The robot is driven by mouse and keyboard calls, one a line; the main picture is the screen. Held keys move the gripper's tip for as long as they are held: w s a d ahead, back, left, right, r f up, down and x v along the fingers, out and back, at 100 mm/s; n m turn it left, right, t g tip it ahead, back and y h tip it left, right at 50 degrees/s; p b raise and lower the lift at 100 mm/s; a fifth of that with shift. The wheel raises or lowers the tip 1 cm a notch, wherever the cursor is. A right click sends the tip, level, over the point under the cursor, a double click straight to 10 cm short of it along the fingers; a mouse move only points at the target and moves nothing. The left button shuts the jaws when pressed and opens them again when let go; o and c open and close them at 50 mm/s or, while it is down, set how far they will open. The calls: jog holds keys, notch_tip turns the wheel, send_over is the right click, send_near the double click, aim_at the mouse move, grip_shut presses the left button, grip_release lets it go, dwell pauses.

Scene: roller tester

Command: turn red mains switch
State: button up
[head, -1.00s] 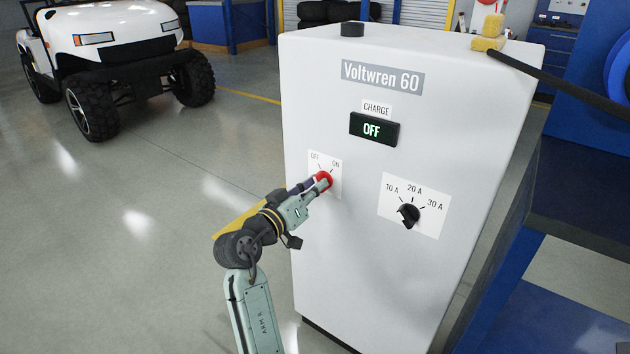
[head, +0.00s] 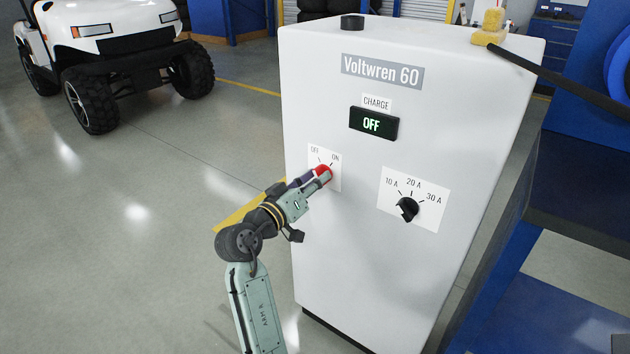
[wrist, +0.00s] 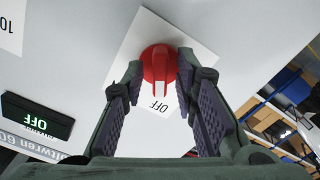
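The red mains switch (head: 322,171) sits on a white label plate (head: 315,155) marked OFF and ON, on the left of the white Voltwren 60 cabinet's front. In the wrist view the red switch (wrist: 159,66) is a round knob with a raised bar, which runs toward the OFF print. My gripper (head: 318,178) is at the switch and partly covers it in the head view. In the wrist view its two fingers (wrist: 160,72) stand apart, one on each side of the knob. The fingertips are close to the knob's edges; I cannot tell whether they touch.
The green-lit CHARGE display (head: 373,123) reads OFF. A black current knob (head: 407,208) with 10 A, 20 A and 30 A marks is right of the switch. A cable (head: 560,80) runs off the cabinet top. A white vehicle (head: 110,55) stands behind left; the floor between is clear.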

jog(key=shift+o, duration=0.2)
jog(key=shift+r, duration=0.1)
notch_tip(320, 180, up, 10)
jog(key=shift+f, duration=0.1)
dwell(0.3)
jog(key=shift+f, duration=0.1)
